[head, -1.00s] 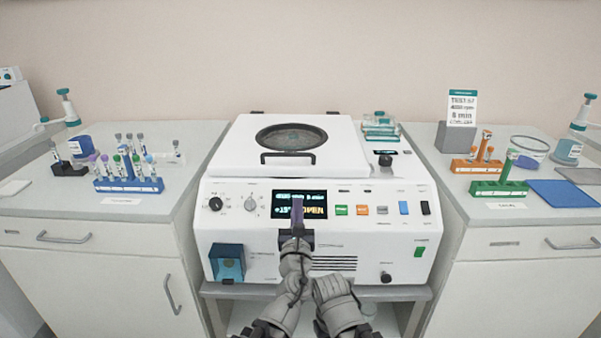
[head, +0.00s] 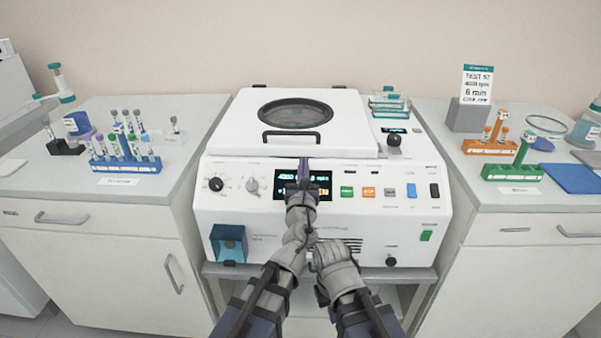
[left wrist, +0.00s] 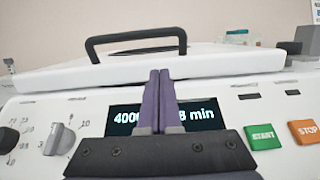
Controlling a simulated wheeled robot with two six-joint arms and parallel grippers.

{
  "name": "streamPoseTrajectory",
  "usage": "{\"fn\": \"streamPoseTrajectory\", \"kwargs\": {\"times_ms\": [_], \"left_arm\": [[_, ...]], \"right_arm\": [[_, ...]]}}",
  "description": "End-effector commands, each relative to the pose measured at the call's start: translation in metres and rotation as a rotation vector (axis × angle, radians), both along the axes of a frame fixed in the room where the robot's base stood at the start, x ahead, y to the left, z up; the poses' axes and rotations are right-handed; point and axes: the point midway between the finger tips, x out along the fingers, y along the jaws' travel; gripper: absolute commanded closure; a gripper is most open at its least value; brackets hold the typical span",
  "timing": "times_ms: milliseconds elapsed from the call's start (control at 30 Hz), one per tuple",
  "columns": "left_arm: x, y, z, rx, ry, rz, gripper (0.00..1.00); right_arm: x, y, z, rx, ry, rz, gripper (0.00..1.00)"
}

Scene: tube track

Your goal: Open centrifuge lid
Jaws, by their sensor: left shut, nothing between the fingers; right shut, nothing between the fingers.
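The white centrifuge (head: 405,225) stands in the middle. Its white lid (head: 235,120) is down, with a round window (head: 295,113) and a black handle (head: 291,137) at the front. In the left wrist view the handle (left wrist: 135,38) arches above the lid's front edge (left wrist: 100,76). My left gripper (head: 304,162) is shut and empty in front of the panel, its tips just below the handle. In the left wrist view its purple fingers (left wrist: 159,75) reach the lid's front edge; I cannot tell whether they touch. My right arm is low beside the left one; its fingertips are hidden.
The display (head: 318,183) is partly covered by my left gripper. Green and orange buttons (head: 368,192) sit right of it. Tube racks stand on the side counters, a blue one (head: 130,165) at left and a green one (head: 510,172) at right. The space above the lid is clear.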

Motion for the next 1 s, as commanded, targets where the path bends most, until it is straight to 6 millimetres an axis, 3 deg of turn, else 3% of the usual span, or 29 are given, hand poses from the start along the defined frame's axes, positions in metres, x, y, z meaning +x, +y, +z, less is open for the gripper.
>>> {"fn": "streamPoseTrajectory", "kwargs": {"times_ms": [67, 100, 233, 767, 1000], "left_arm": [[0.018, -0.003, 0.005, 0.0, 0.0, -0.001, 1.0], [0.018, -0.003, 0.018, 0.002, 0.0, -0.003, 1.0], [0.025, -0.003, 0.031, 0.001, 0.0, -0.007, 1.0], [0.029, -0.003, 0.037, 0.001, 0.001, -0.009, 1.0], [0.031, -0.002, 0.056, -0.001, 0.026, -0.004, 1.0]], "right_arm": [[0.0, 0.0, 0.006, 0.0, 0.0, 0.0, 1.0], [0.0, 0.0, 0.018, 0.0, 0.0, 0.0, 1.0], [0.0, 0.0, 0.031, 0.0, 0.0, 0.0, 1.0], [0.0, 0.0, 0.037, 0.0, 0.0, 0.0, 1.0], [0.0, 0.0, 0.062, 0.0, 0.0, 0.0, 1.0]]}}
